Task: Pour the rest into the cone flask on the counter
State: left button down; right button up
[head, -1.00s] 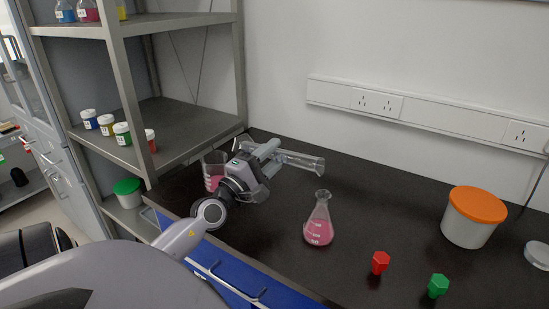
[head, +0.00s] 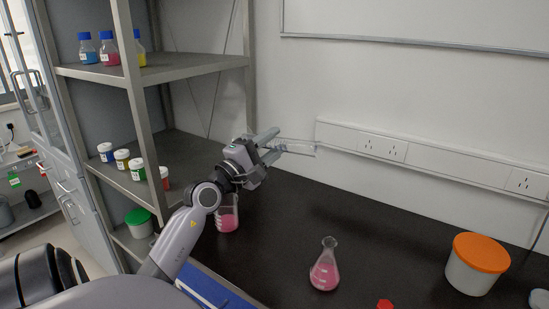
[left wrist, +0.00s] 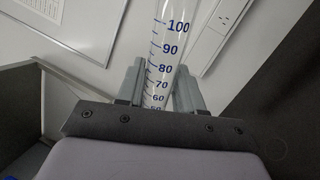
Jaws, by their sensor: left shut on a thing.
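My left gripper (head: 270,146) is shut on a clear graduated cylinder (head: 297,147), raised above the counter's back left. The cylinder lies nearly level, its free end pointing right. In the left wrist view the cylinder (left wrist: 168,40), with blue marks up to 100, runs between the fingers (left wrist: 160,88); I see no liquid in the part that shows. The cone flask (head: 324,269) stands upright on the dark counter (head: 370,240), with pink liquid in its lower part. It is in front and to the right of the gripper, apart from the cylinder. My right gripper is not in view.
A beaker (head: 228,218) with pink liquid stands below my left wrist. A metal shelf (head: 175,160) with small jars and bottles is at left. A white tub with an orange lid (head: 481,254) and a red stopper (head: 385,304) are at right. The counter's middle is clear.

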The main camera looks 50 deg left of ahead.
pick_arm(q)
jog(key=shift+r, duration=0.15)
jog(key=shift+d+f+n+g+y, duration=0.2)
jog(key=shift+f+n+y, duration=0.25)
jog(key=shift+f+n, duration=0.65)
jog(key=shift+d+f+n+g+y, duration=0.15)
jog(key=shift+f+n+y, duration=0.3)
jog(key=shift+f+n, duration=0.6)
jog(key=shift+d+r, duration=0.1)
jog(key=shift+r, duration=0.05)
jog(key=shift+d+f+n+g+y, duration=0.25)
jog(key=shift+d+f+n, duration=0.25)
jog(key=shift+f+n, duration=0.5)
jog(key=shift+d+f+n+g+y, duration=0.1)
jog(key=shift+d+f+n+y, duration=0.15)
jog(key=shift+d+f+n, duration=0.6)
jog(key=shift+a+r+n, duration=0.2)
jog(key=shift+a+n, duration=0.1)
jog(key=shift+a, duration=0.1)
